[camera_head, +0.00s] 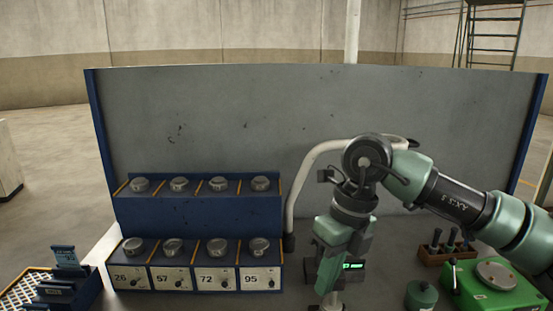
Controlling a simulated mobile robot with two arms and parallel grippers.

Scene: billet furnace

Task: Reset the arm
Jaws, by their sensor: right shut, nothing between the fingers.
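My right arm (455,200) comes in from the right and bends at a joint over the bench. Its gripper (330,290) points down at the lower middle, shut and empty. My left gripper is not in view.
A blue two-tier rack (200,213) with metal pieces and numbered panels stands left. A green device (495,285), a green canister (421,295) and a tool holder (440,254) are right. A grey panel (250,110) closes the back.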

